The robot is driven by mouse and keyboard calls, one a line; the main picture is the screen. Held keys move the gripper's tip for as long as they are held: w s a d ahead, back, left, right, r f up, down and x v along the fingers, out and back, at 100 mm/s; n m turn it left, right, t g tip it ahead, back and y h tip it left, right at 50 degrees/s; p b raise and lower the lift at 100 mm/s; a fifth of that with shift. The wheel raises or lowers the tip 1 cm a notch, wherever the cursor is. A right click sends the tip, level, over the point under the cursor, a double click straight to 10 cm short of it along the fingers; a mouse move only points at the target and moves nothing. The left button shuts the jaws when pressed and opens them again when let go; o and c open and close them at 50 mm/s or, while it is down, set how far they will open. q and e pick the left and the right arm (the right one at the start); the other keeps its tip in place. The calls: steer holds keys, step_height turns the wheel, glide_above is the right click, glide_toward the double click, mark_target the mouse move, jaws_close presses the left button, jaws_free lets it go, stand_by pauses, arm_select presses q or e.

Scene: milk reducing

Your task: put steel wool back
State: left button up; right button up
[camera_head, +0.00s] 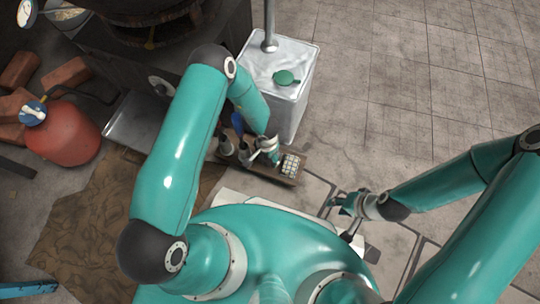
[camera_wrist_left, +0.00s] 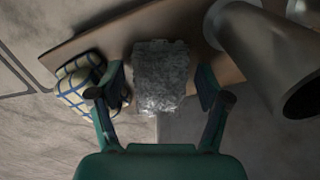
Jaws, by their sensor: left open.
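The steel wool (camera_wrist_left: 161,72) is a grey, crinkled block in the left wrist view. It is at the edge of a brown board (camera_wrist_left: 112,40), between the fingers of my left gripper (camera_wrist_left: 160,86). The fingers are open, with one on each side of it; I cannot tell whether either touches it. In the head view my left gripper (camera_head: 264,150) is over the board (camera_head: 268,172), and I cannot make out the steel wool there. My right gripper (camera_head: 346,203) is low at the right, away from the board; its fingers are too small to judge.
A checkered pad (camera_wrist_left: 76,86) lies beside the left finger; it also shows in the head view (camera_head: 290,165). Grey metal cylinders (camera_wrist_left: 248,38) stand close on the right. A red tank (camera_head: 62,132) is far left. Floor at right is clear.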

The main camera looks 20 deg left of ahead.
arm_select(q)
steer(key=shift+r, duration=0.1)
step_height(320, 180, up, 12)
steer(key=p, duration=0.7)
